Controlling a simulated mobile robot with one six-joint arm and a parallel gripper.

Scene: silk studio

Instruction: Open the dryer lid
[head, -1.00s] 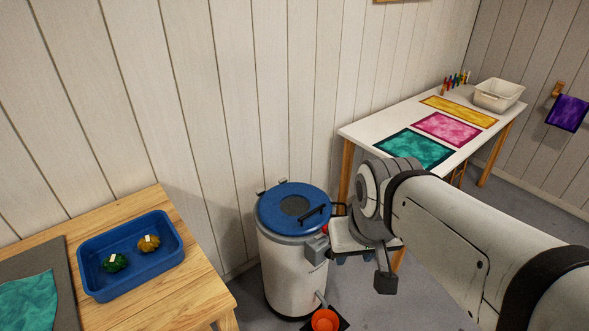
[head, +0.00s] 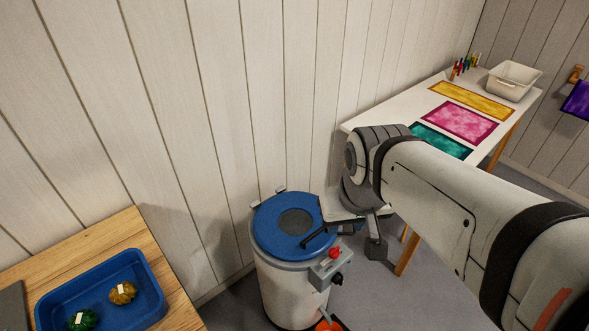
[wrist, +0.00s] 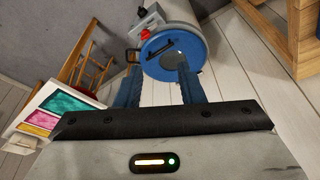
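The dryer is a white drum (head: 283,290) with a round blue lid (head: 272,238) lying flat on top and looking shut. The lid has a dark grey centre and a black bar handle (head: 318,238) at its front right edge. In the wrist view the lid (wrist: 170,64) appears beyond the fingertips, with the handle (wrist: 132,56) to the left. My gripper (wrist: 158,82) is open and empty, its two blue-grey fingers apart. In the head view it is at the lid's right side, partly hidden by my wrist; contact cannot be told.
A grey control box with a red button (head: 334,253) sits on the drum's front right. A wooden table with a blue tray (head: 97,290) stands at left. A white table with coloured cloths (head: 460,122) stands at right. The wall is close behind the dryer.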

